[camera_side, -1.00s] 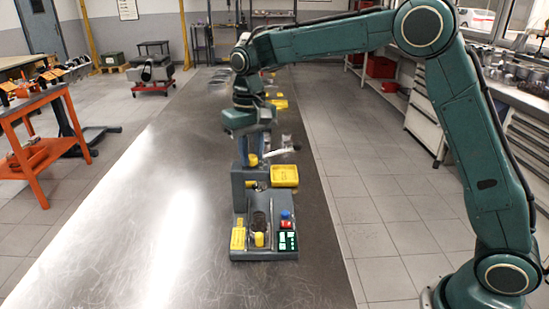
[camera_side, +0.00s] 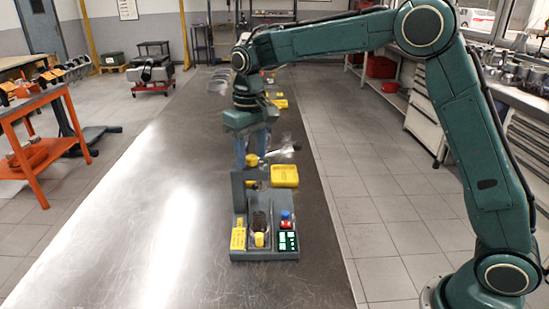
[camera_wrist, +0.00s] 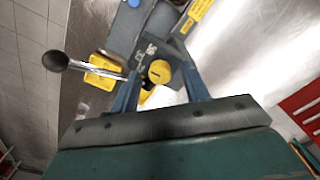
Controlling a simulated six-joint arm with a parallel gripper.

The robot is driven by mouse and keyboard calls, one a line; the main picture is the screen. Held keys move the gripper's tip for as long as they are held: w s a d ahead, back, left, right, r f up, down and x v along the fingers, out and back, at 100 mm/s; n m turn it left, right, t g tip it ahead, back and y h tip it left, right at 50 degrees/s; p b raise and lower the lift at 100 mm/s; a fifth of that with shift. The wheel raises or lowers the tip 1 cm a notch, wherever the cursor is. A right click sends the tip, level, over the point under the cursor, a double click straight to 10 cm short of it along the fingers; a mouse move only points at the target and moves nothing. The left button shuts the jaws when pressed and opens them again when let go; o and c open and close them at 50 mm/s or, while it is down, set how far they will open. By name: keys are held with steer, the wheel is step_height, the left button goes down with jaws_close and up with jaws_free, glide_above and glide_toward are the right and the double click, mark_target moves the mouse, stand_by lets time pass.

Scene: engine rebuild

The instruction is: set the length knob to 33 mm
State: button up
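A yellow knob (camera_side: 251,160) sits on top of the grey upright of a small machine. My gripper (camera_side: 252,158) points down just above and around it. In the wrist view the knob (camera_wrist: 160,71) shows between my two blue fingers (camera_wrist: 161,68), with a gap on both sides, so the gripper is open. A second yellow knob (camera_side: 259,239) is low at the front of the machine base.
The machine base (camera_side: 264,254) carries a yellow label (camera_side: 238,238), a green display panel (camera_side: 288,241) and red and blue buttons (camera_side: 286,222). A yellow tray (camera_side: 284,174) and a ball-ended lever (camera_wrist: 56,61) are beside the upright. The bench is clear on the left.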

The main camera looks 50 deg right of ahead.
mark_target(251, 156)
steer(key=shift+r, duration=0.1)
step_height(251, 156, up, 14)
steer(key=shift+f, duration=0.25)
stand_by(0.7)
stand_by(0.3)
